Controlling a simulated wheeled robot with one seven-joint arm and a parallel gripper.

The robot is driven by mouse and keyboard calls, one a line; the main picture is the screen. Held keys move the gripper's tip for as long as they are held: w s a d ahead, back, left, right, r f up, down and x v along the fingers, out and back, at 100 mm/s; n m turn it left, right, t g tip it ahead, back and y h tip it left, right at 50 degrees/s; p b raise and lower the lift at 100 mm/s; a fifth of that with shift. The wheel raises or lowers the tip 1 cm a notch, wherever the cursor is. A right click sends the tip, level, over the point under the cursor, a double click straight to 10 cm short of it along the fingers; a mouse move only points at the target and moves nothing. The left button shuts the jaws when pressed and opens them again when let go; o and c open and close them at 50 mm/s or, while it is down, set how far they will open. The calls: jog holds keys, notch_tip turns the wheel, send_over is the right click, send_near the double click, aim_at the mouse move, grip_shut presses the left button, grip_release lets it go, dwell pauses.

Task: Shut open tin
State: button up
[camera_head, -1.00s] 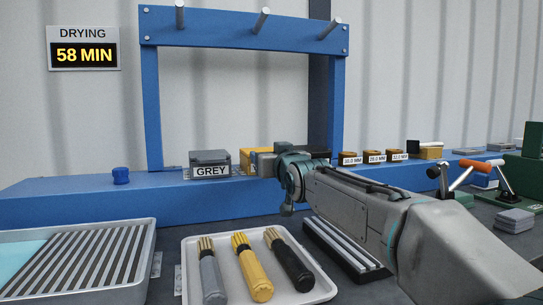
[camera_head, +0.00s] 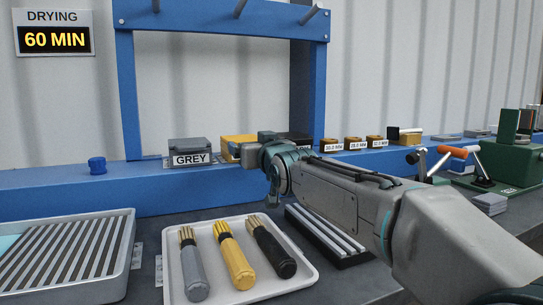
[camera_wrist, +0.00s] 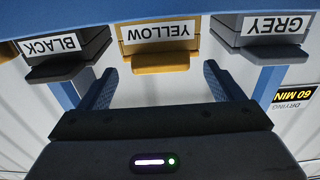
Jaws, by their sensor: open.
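The grey tin (camera_head: 190,147) stands on the blue shelf with its lid down and a GREY label on its front. The yellow tin (camera_head: 233,142) is just to its right, partly hidden behind my gripper (camera_head: 255,150). The black tin (camera_head: 297,137) is mostly hidden behind my arm. In the wrist view, which is upside down, the black tin (camera_wrist: 68,62), yellow tin (camera_wrist: 160,55) and grey tin (camera_wrist: 262,42) sit in a row. My gripper (camera_wrist: 160,72) is open, its fingers apart on either side of the yellow tin's outline, holding nothing. I cannot tell which tin is open.
A white tray (camera_head: 297,275) with three brushes stands in front of the shelf. A striped metal tray (camera_head: 125,262) is at left. A blue cap (camera_head: 97,165) sits on the shelf (camera_head: 60,185). Small labelled blocks (camera_head: 353,143) and a green clamp fixture (camera_head: 500,165) are at right.

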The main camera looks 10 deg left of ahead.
jog(key=p+v, duration=0.6)
jog(key=v, duration=0.5)
jog(key=shift+s+p, duration=0.2)
jog(key=shift+p, duration=0.15)
jog(key=shift+d, duration=0.15)
